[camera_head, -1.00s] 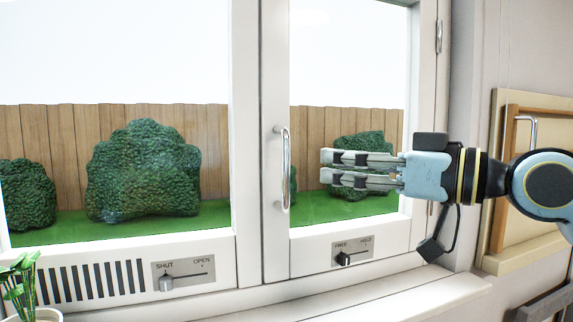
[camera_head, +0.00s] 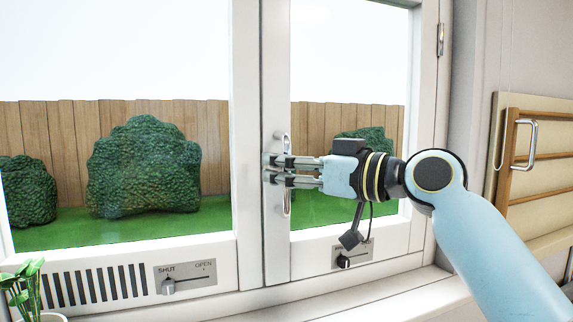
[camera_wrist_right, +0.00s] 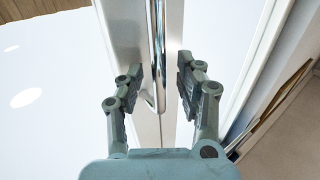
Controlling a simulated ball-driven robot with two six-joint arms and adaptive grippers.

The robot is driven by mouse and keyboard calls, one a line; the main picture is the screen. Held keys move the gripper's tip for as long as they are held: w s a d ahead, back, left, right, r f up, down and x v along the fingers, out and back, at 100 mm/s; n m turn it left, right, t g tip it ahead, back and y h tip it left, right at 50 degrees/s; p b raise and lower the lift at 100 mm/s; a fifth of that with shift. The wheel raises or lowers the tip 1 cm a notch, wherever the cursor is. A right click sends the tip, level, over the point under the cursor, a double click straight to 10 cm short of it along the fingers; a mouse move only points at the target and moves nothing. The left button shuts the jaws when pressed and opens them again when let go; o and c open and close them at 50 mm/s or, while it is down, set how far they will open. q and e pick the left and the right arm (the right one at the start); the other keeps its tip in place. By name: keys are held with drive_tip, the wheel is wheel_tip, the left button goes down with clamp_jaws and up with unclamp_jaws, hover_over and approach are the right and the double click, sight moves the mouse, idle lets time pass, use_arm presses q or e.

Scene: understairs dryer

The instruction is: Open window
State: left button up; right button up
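The right window sash (camera_head: 276,255) has a white frame and looks shut, with hinges on its right side. Its upright chrome handle (camera_head: 287,206) is on the left stile of the sash. My right gripper (camera_head: 266,169) is at the handle's mid-height and its fingers hide part of the handle. In the right wrist view the fingers of my right gripper (camera_wrist_right: 157,76) are spread apart, with the chrome handle (camera_wrist_right: 158,50) in the gap between them. No clear grip on the bar shows. My left gripper is not in view.
A FREE/HOLD slider (camera_head: 344,261) sits on the sash's bottom rail, partly hidden by my right gripper's cable. A SHUT/OPEN vent slider (camera_head: 168,286) is at lower left. A potted plant (camera_head: 23,290) stands at the left corner. A wooden rack (camera_head: 545,160) is on the right wall.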

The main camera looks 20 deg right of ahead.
clamp_jaws()
idle(0.3)
